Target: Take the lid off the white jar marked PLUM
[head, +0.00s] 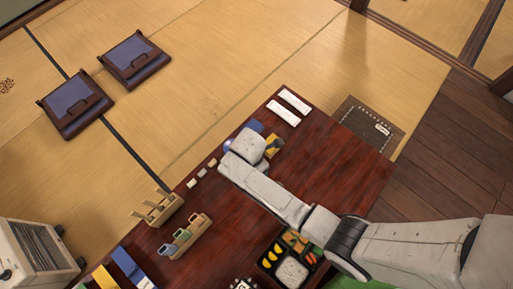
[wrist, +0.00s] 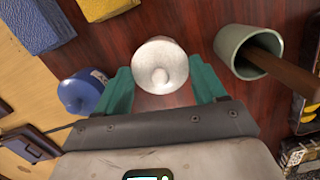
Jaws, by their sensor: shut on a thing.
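In the wrist view, a round white lid (wrist: 161,60) with a small knob sits between the two teal fingers of my gripper (wrist: 162,76). The fingers are shut on it from both sides. The lid covers whatever is below, so I cannot tell whether it still rests on the white jar. No PLUM marking can be read. In the head view, my wrist hides the gripper and the lid.
A grey-green cup (wrist: 242,48) with a wooden stick is at right. The dark red table (head: 325,165) has bare room at right.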

